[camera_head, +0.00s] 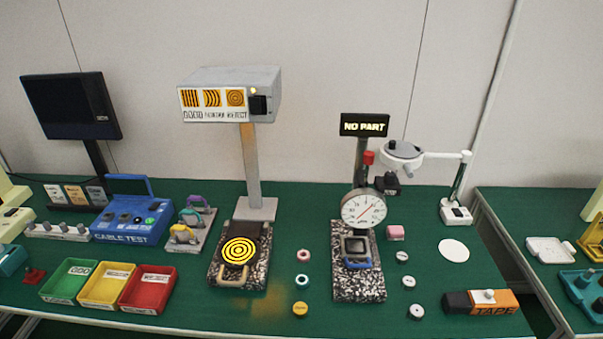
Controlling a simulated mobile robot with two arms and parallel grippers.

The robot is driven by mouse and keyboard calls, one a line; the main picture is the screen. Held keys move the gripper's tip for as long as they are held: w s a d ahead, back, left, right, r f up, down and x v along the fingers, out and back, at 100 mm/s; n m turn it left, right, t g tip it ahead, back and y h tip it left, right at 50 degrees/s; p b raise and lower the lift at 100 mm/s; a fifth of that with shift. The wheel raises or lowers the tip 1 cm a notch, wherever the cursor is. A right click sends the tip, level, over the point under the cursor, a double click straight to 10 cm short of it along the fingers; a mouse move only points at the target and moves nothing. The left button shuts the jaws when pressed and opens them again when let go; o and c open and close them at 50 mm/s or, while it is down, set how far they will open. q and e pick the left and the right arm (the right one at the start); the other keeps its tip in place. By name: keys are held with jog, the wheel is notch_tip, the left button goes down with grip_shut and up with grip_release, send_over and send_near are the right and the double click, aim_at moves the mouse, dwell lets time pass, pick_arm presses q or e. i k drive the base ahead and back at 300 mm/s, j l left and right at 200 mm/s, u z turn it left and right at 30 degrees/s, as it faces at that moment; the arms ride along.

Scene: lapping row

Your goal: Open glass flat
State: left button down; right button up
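What looks like the glass flat (240,250) lies on a speckled granite block (217,282) left of the middle of the table. It shows yellow and black concentric rings. A tan handle (233,277) sits at its front edge. It appears to lie down level on the block, with a dark plate behind it. A grey lamp box (229,95) on a post stands above and behind, with fringe pictures on its front. Neither of my grippers is in view.
A dial gauge (363,209) stands on a second granite block (357,289) to the right, under a "NO PART" sign (364,125). Green, yellow and red bins (148,290) stand at the left. Several small round parts lie between and beside the blocks.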

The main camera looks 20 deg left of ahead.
aim_at(240, 250)
jog(key=k+j+u, duration=0.1)
jog(key=u, duration=0.85)
